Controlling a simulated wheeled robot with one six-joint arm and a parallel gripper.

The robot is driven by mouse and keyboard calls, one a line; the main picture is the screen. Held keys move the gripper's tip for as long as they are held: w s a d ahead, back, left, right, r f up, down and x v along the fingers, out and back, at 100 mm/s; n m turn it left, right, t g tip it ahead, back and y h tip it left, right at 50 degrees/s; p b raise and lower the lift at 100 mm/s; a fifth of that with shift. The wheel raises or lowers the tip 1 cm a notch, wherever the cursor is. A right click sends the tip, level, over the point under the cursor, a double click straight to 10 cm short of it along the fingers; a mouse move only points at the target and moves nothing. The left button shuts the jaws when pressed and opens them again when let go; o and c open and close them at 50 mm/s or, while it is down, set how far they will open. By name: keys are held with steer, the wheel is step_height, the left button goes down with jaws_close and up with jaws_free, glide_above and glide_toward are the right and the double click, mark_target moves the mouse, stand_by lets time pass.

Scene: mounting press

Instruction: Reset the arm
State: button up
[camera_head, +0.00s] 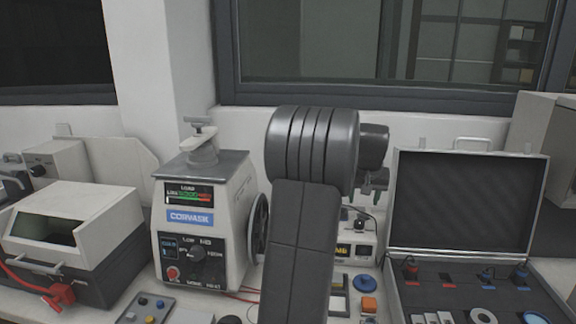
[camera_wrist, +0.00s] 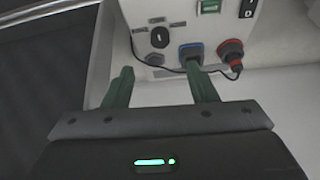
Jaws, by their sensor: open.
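My gripper (camera_wrist: 160,80) shows in the wrist view with its two green fingers spread apart and nothing between them. The finger tips point toward a light grey control box (camera_wrist: 158,52) just beyond them; I cannot tell whether the right finger touches the box or its blue connector (camera_wrist: 190,52). The mounting press (camera_head: 200,220) stands left of my arm, with a lit display, a knob and a top handle.
An open black case (camera_head: 455,205) with several small parts stands at the right. A white and dark machine (camera_head: 70,235) with a tinted window stands at the left. A small button box (camera_head: 147,308) is at the front. The bench is crowded around my arm.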

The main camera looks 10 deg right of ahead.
mark_target(360, 222)
steer(key=x, duration=1.1)
steer(key=shift+f+p, duration=0.3)
steer(key=shift+p, duration=0.05)
steer(key=shift+r, duration=0.15)
